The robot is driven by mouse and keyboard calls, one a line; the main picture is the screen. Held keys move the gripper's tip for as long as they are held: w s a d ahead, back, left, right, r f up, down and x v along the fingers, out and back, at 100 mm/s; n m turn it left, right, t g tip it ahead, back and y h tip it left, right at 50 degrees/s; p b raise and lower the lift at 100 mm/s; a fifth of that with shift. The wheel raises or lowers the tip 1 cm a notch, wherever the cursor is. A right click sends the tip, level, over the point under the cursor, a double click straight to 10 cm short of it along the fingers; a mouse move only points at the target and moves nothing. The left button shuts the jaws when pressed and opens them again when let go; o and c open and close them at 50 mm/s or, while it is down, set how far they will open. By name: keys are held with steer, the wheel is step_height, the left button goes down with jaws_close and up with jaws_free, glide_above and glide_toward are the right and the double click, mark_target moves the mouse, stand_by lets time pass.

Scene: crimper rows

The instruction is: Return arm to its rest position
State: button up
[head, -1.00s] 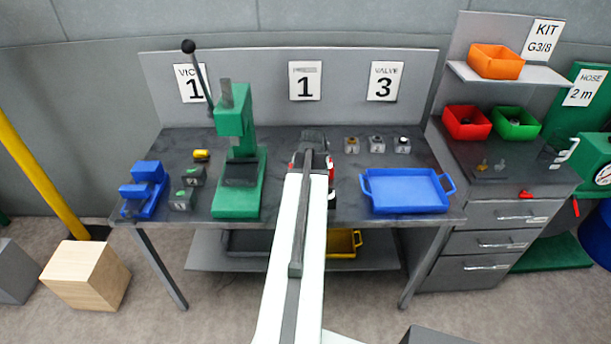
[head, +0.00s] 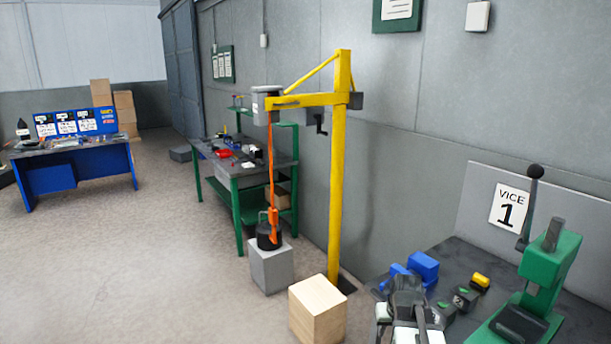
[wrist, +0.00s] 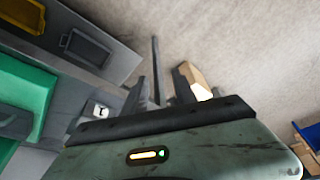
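My gripper (wrist: 160,92) shows in the wrist view with its two dark fingers apart and nothing held between them. It points toward the floor beside the bench. In the head view my gripper and wrist (head: 408,295) are at the bottom right, in front of the left end of the vice bench (head: 452,262). They hide part of the blue vice (head: 424,268). The gripper's fingertips are not clear in the head view.
A wooden block (head: 318,310) stands on the floor close to my gripper, beside the yellow crane post (head: 338,170). A weight on a grey block (head: 270,265) hangs by its orange hook. The green press (head: 540,280) stands on the bench. Open floor lies left.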

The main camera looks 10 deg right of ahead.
steer(key=a+f+n+g+y+b, duration=0.1)
steer(key=a+f+n+b, duration=0.15)
steer(key=a, duration=1.85)
steer(key=s+a+f+g, duration=0.1)
steer(key=s+a+g, duration=0.1)
steer(key=s, duration=0.3)
steer(key=shift+s+a+p, duration=0.2)
steer(key=shift+s+p, duration=0.15)
steer(key=shift+d+n, duration=0.15)
steer(key=shift+n, duration=0.1)
